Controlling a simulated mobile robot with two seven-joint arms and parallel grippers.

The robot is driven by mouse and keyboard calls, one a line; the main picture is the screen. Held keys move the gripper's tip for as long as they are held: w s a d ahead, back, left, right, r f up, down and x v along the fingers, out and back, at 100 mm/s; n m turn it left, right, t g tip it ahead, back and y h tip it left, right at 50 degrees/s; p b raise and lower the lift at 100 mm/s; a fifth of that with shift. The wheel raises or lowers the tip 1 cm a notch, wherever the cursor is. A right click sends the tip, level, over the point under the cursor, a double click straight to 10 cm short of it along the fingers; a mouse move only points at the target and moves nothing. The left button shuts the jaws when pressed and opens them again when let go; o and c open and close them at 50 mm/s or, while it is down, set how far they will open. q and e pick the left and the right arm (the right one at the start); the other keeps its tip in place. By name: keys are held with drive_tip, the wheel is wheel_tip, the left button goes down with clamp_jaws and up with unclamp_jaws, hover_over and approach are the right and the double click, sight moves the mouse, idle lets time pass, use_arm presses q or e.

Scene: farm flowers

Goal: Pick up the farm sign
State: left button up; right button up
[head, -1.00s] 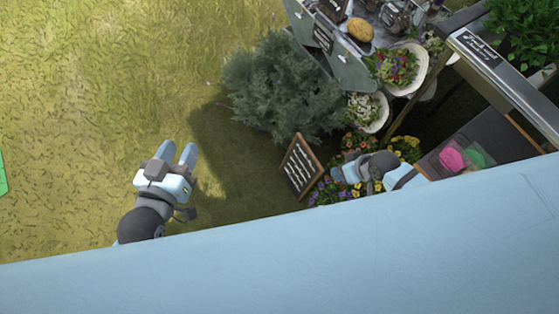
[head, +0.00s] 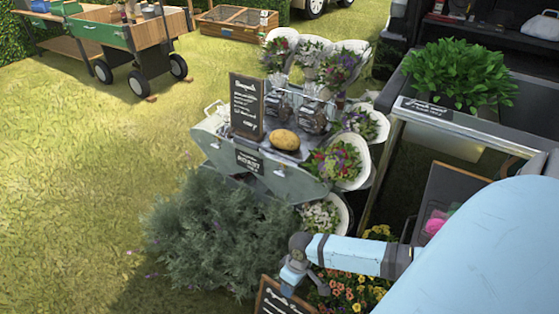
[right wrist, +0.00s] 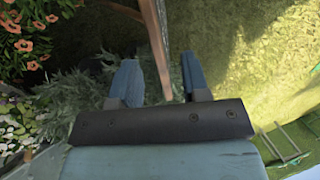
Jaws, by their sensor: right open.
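A wood-framed chalkboard sign (head: 271,302) shows at the bottom edge of the head view, mostly cut off. My right gripper (head: 290,283) is beside its top right, pointing down. In the right wrist view my right gripper (right wrist: 158,60) is open, its two blue fingers apart. A narrow wooden edge (right wrist: 157,40), which looks like the sign's frame seen edge-on, runs between the fingers. I cannot tell whether either finger touches it. My left gripper is out of view.
A grey-green bush (head: 215,235) stands left of the sign. Orange and yellow flowers (head: 350,290) stand to its right. Open grass (head: 80,200) lies to the left.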

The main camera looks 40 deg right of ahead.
sight(288, 300)
drive_tip(key=x, duration=0.2)
drive_tip(key=shift+f+b, duration=0.35)
drive_tip(key=shift+b, duration=0.05)
drive_tip(key=b+x, duration=0.3)
drive_tip(key=x, duration=0.1)
drive_tip(key=shift+s+d+f, duration=0.1)
drive_tip(key=shift+f, duration=0.1)
drive_tip(key=shift+f+b, duration=0.25)
drive_tip(key=shift+b, duration=0.1)
use_arm(q)
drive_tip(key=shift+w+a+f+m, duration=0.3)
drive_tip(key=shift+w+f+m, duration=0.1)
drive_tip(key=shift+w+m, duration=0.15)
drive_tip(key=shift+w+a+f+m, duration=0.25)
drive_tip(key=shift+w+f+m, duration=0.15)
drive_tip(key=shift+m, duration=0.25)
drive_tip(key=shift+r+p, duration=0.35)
drive_tip(key=shift+p, duration=0.05)
use_arm(e)
drive_tip(key=shift+f, duration=0.2)
clamp_jaws()
